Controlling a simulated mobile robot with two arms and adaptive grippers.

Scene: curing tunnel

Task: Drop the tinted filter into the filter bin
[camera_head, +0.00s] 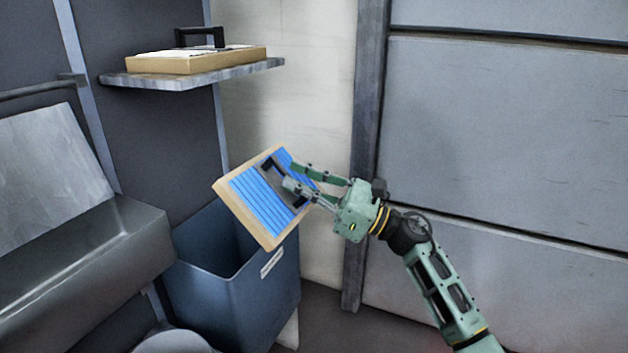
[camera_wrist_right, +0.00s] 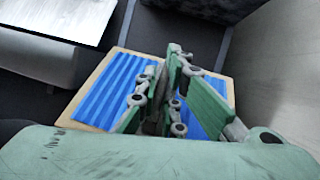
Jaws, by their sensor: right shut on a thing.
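The tinted filter (camera_head: 258,203) is a tan-framed panel with blue pleats and a black handle. My right gripper (camera_head: 288,175) is shut on it at the handle and holds it tilted above the filter bin. In the right wrist view the filter (camera_wrist_right: 100,97) lies beyond the fingers (camera_wrist_right: 168,95), which cover its middle. The filter bin (camera_head: 225,290) is a dark blue open-topped box with a small white label, below the filter. The filter hides part of the bin's rim and opening. My left gripper is not in view.
A shelf (camera_head: 190,78) at upper left holds another tan-framed filter (camera_head: 195,60) with a pale face and black handle. A grey metal trough (camera_head: 90,255) stands left of the bin. A dark post (camera_head: 366,150) and grey panelled wall (camera_head: 510,140) stand at right.

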